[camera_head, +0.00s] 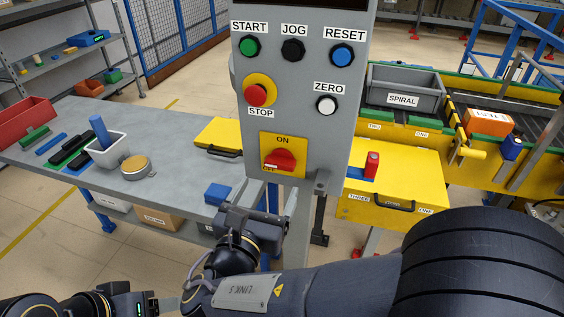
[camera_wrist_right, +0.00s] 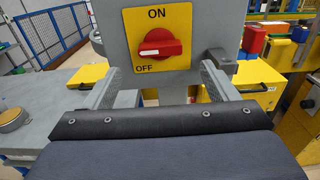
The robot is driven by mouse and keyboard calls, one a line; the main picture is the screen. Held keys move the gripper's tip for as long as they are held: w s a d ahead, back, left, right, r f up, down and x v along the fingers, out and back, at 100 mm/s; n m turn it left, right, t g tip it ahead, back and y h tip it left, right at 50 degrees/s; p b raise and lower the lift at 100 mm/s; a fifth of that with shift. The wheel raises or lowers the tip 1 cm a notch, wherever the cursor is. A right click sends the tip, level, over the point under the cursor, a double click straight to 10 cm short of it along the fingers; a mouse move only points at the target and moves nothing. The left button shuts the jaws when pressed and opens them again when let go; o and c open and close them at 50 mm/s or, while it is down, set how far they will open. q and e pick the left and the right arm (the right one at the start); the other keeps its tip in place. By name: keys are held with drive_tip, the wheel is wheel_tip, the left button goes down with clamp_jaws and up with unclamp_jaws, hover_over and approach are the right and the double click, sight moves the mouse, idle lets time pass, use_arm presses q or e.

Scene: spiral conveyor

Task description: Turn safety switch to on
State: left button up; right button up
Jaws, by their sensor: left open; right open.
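The safety switch (camera_head: 279,160) is a red knob on a yellow plate low on the grey control panel. In the right wrist view the knob (camera_wrist_right: 160,47) lies about level, its white mark at the left end, just above the word OFF; ON is printed above. My right gripper (camera_head: 262,208) is below and in front of the switch. In the right wrist view its open, empty fingers (camera_wrist_right: 160,82) stand left and right below the plate, apart from the knob. My left gripper (camera_head: 160,304) is open at the bottom left, partly cut off by the frame edge.
The panel (camera_head: 300,120) carries several buttons above the switch. A grey table (camera_head: 180,170) with a white bin (camera_head: 107,150) and a round tin (camera_head: 136,168) is at left. A yellow box (camera_head: 400,175) and the conveyor (camera_head: 520,175) are at right.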

sight(278, 168)
drive_tip(key=x, duration=0.7)
drive_tip(key=shift+w+p, duration=0.1)
drive_tip(key=shift+p, duration=0.3)
drive_tip(key=c, duration=1)
